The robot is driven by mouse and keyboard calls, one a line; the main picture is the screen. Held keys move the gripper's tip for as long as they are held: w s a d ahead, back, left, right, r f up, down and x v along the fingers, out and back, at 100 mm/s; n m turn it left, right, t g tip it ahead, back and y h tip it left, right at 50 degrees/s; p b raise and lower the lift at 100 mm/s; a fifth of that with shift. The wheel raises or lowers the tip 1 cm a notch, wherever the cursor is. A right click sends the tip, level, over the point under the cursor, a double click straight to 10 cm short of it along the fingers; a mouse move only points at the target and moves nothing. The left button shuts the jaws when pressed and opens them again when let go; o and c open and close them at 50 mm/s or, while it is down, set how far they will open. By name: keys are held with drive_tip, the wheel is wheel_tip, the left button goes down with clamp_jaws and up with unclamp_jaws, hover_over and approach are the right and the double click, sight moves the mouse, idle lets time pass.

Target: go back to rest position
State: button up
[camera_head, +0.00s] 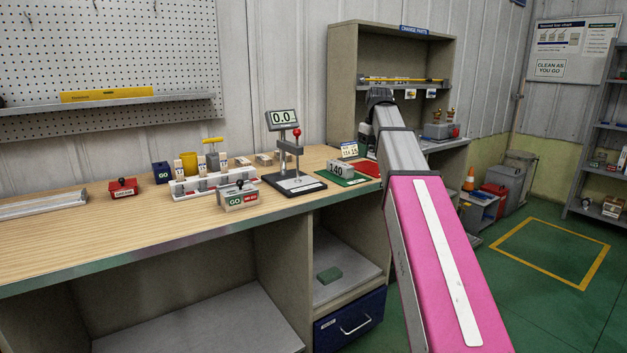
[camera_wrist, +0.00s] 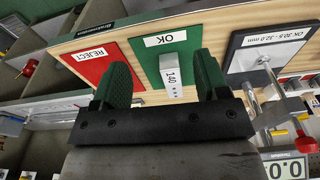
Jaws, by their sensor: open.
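My gripper (camera_wrist: 162,62) shows in the wrist view with its two green fingers spread wide and nothing held between them. Beyond the fingers, a grey block marked 140 (camera_wrist: 171,84) stands on the green OK mat (camera_wrist: 150,50). The block appears between the fingers in the picture but looks apart from them. In the head view the block (camera_head: 341,169) stands on the green mat (camera_head: 325,176), left of my arm. My arm reaches forward over the right end of the bench, and my gripper's fingers cannot be made out there.
A red REJECT mat (camera_wrist: 95,62) lies beside the green one. A gauge stand (camera_head: 291,165) with a 0.0 display stands left of the mats. A GO block (camera_head: 240,196) and a white rack (camera_head: 205,182) are farther left. A shelf cabinet (camera_head: 343,85) rises behind my arm.

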drive_tip(key=s+f+m, duration=0.2)
drive_tip(key=s+f, duration=0.5)
drive_tip(key=f, duration=0.8)
drive_tip(key=s+f+m, duration=0.2)
drive_tip(key=s+f, duration=0.6)
drive_tip(key=f, duration=0.8)
drive_tip(key=s+f+m+g, duration=0.1)
drive_tip(key=s+f+m, duration=0.1)
drive_tip(key=s+f, duration=0.6)
wheel_tip(320, 180, down, 8)
drive_tip(key=shift+s+a+r+h, duration=0.2)
drive_tip(key=shift+s+a+h, duration=0.05)
drive_tip(key=shift+a+h, duration=0.15)
